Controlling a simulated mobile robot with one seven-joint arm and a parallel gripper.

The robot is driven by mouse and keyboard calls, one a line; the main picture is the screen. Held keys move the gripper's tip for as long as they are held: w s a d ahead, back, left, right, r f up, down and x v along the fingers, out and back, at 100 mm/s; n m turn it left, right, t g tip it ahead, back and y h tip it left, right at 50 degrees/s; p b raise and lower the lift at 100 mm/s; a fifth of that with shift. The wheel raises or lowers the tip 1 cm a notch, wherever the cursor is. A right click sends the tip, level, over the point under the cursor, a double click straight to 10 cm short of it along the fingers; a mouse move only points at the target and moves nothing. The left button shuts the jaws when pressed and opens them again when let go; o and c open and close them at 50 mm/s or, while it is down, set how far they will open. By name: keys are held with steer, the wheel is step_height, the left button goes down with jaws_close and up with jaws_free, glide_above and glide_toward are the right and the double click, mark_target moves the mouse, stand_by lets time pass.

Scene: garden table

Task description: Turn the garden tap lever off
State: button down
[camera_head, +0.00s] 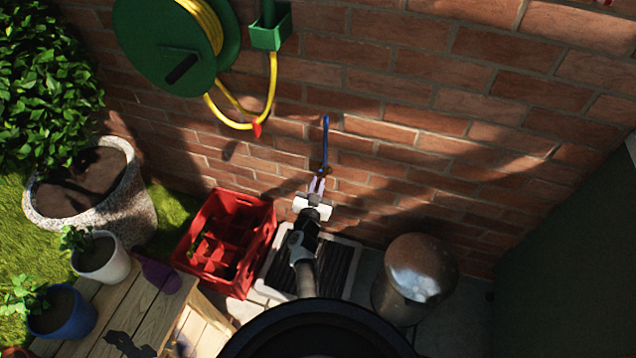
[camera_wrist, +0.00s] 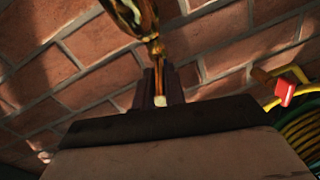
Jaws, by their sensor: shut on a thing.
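The brass garden tap (camera_head: 323,169) is on the brick wall, with a slim blue upright part (camera_head: 325,135) above it. Its shiny brass body also shows large at the top of the wrist view (camera_wrist: 137,14). My gripper (camera_head: 317,186) is at the tap, just below the brass body in the head view. In the wrist view its dark fingers (camera_wrist: 160,88) are close together with a small pale, brass-toned piece between them, which looks like part of the tap lever. The fingers and the palm hide most of the held piece, so the lever's angle is unclear.
A green hose reel (camera_head: 165,45) with yellow hose hangs at upper left of the tap. A red crate (camera_head: 262,235) stands lower left, a dark mat (camera_head: 340,270) lies below, and a metal bin (camera_head: 420,262) stands lower right. The wall right of the tap is bare.

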steer(key=shift+w+a+r+m+h+p, duration=0.1)
steer(key=shift+a+r+m+h+p, duration=0.4)
steer(key=shift+p, duration=0.55)
steer(key=shift+f+m+g+h+p, duration=0.35)
steer(key=shift+f+h, duration=0.1)
steer(key=shift+h, duration=0.45)
steer(key=c, duration=1.5)
jaws_free()
steer(key=shift+o, duration=0.2)
steer(key=v, duration=1.3)
steer(key=shift+s+p, duration=0.3)
steer(key=shift+s, duration=0.1)
